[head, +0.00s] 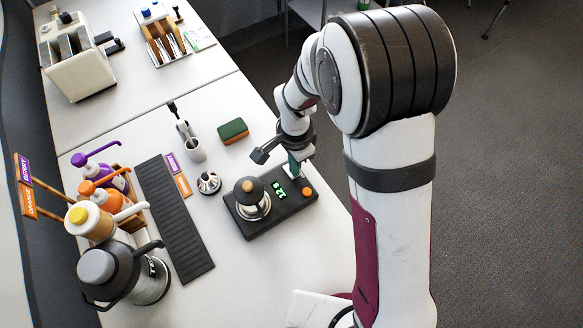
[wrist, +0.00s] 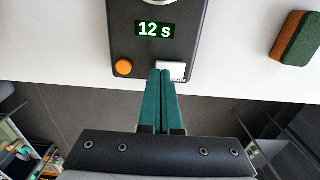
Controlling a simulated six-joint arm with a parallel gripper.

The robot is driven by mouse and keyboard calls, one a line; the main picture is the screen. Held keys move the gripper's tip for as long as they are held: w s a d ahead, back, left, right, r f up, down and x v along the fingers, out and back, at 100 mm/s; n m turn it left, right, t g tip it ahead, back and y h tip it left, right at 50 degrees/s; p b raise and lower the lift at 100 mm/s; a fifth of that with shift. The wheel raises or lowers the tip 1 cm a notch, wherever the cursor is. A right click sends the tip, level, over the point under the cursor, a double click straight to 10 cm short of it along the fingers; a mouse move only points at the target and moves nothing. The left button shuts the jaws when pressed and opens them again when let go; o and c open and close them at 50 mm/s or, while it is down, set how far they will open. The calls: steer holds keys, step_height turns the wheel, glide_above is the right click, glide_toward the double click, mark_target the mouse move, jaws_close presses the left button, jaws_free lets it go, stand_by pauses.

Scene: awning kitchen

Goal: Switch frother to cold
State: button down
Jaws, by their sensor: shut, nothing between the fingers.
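The frother (head: 270,210) is a flat black base on the white counter with a round jug (head: 251,198) standing on it. Its green display (wrist: 154,29) reads 12 s in the wrist view. An orange round button (wrist: 124,67) and a white switch (wrist: 171,70) sit side by side near the base's edge. The orange button also shows in the head view (head: 307,192). My gripper (wrist: 161,72) is shut and empty, its green fingertips right at the white switch and partly covering it. I cannot tell whether they touch it. The switch's label is too small to read.
A green and brown sponge (head: 233,131) lies on the counter behind the frother. Pump bottles (head: 103,215) and a dark jug (head: 125,270) stand farther left.

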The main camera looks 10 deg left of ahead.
steer(key=shift+f, duration=0.55)
step_height(320, 180, up, 12)
stand_by(3.3)
stand_by(0.5)
steer(key=s+d+r+n+y, duration=0.1)
steer(key=s+d+r, duration=0.2)
steer(key=s+d, duration=0.4)
steer(key=s+d+r+n, duration=0.2)
steer(key=s+d, duration=0.5)
steer(key=s, duration=0.5)
steer(key=shift+r+y, duration=0.4)
